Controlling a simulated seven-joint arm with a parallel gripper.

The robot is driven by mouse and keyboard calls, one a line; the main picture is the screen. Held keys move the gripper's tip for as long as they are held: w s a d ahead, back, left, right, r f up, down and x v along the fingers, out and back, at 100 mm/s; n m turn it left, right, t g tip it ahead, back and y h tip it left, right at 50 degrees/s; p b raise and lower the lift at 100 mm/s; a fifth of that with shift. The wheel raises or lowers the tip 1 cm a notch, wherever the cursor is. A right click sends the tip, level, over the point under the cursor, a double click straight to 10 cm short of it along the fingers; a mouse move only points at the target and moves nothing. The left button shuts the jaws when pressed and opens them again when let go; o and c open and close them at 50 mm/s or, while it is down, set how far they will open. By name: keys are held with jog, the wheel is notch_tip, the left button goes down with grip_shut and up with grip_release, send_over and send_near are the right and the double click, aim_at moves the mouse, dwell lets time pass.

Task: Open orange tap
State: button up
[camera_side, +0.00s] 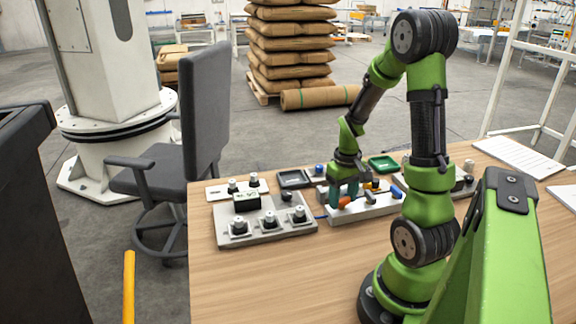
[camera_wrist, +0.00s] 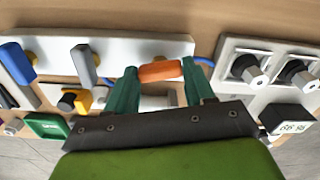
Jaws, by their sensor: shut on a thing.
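The orange tap (camera_wrist: 160,70) has a short orange handle at the end of a white valve block (camera_wrist: 150,45); it also shows in the side view (camera_side: 344,202). My gripper (camera_wrist: 158,77) is over the block, with one green finger at each end of the orange handle, shut on it. In the side view my gripper (camera_side: 343,192) points down at the block. The orange handle lies along the block's length. The grey tap (camera_wrist: 85,65) and the blue tap (camera_wrist: 15,62) on the same block lie across it. The orange tap's stem is hidden.
A grey panel with several knobs (camera_side: 255,238) stands left of the block in the side view, with a small display (camera_side: 246,201) on it. A green tray (camera_side: 383,163) and a dark tray (camera_side: 293,178) lie behind. The wooden table's front (camera_side: 270,285) is clear.

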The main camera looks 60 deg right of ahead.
aim_at(343, 199)
jog(key=shift+m, duration=1.3)
jog(key=o, duration=1)
jog(key=shift+o, duration=0.2)
notch_tip(343, 199, up, 17)
